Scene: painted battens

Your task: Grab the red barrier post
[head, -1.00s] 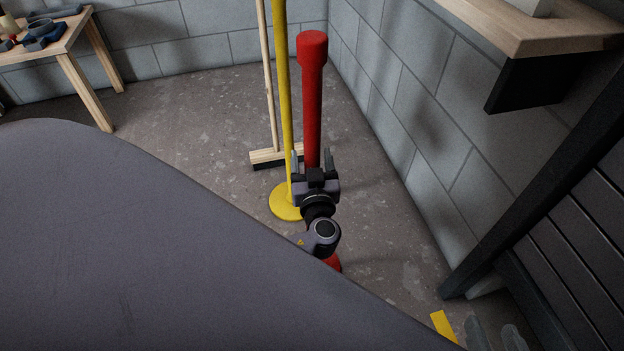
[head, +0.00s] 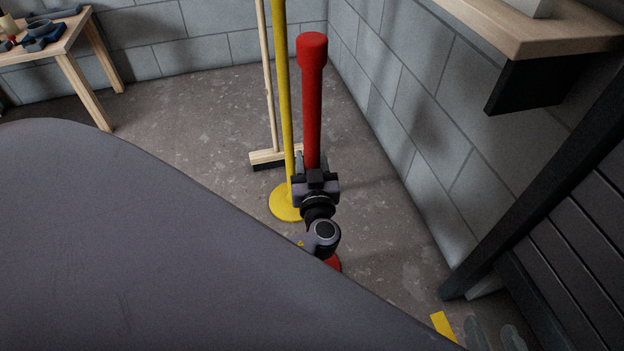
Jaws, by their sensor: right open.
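The red barrier post (head: 313,110) stands upright in the middle of the head view, with a thicker cap on top. A red part of its foot (head: 333,264) shows below my arm. My right gripper (head: 314,163) is at the lower half of the post, open. A finger shows at the left edge of the post. The other finger is hardly visible, so I cannot tell whether the post is fully between them. My wrist hides the post's lower part. My left gripper is not in view.
A yellow post (head: 284,110) on a round yellow base stands close on the left. A broom (head: 266,160) is behind it. A block wall (head: 400,120) and a wooden shelf (head: 530,35) are on the right. A wooden table (head: 75,45) is at the far left.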

